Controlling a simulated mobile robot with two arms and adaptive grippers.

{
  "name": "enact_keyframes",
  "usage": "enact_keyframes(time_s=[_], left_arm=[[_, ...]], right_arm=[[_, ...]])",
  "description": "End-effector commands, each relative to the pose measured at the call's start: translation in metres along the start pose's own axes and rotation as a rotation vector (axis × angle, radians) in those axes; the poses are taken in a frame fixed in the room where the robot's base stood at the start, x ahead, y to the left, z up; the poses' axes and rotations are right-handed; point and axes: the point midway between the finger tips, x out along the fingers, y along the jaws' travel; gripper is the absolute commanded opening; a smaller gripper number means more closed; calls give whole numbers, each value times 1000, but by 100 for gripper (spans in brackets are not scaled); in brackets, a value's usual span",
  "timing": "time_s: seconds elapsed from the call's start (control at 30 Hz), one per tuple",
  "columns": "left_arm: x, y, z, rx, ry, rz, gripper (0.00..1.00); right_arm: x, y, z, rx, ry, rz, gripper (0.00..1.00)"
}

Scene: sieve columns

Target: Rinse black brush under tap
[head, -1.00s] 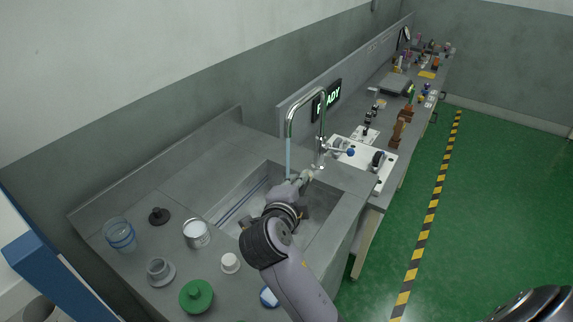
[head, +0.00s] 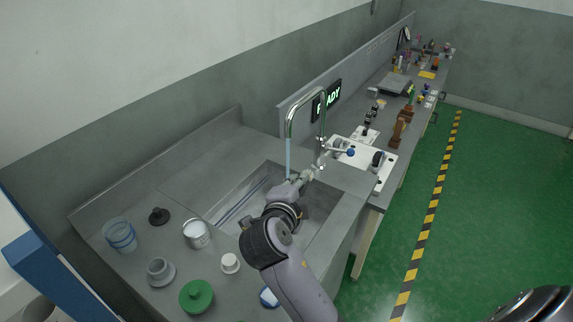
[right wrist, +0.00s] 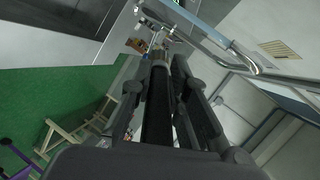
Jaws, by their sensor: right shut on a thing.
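The tap (head: 322,125) arches over the sink (head: 240,205), and a pale blue stream of water (head: 288,158) falls from its spout. My right gripper (head: 296,184) is over the sink, at the lower end of the stream. In the right wrist view, my right gripper (right wrist: 172,85) is shut on the black brush (right wrist: 157,108), whose long dark body lies between the fingers. The brush's far end points towards the tap side. In the head view, the gripper hides most of the brush. Whether the water touches the bristles I cannot tell. My left gripper is not in view.
Left of the sink stand a white-topped can (head: 196,234), a clear blue-ringed beaker (head: 120,236), a black knob-like piece (head: 158,215), a grey flanged piece (head: 159,271), a small white piece (head: 230,263) and a green lid (head: 196,296). A white panel with fittings (head: 359,154) lies beyond the tap.

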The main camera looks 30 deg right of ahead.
Motion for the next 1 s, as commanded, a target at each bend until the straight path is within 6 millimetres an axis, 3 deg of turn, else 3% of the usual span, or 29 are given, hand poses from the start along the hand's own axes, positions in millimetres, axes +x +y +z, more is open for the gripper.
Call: enact_keyframes(time_s=[0.6,1.0], left_arm=[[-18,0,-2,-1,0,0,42],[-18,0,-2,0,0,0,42]], right_arm=[[-43,-14,-34,2,-1,0,0],[-49,-15,-39,0,0,0,0]])
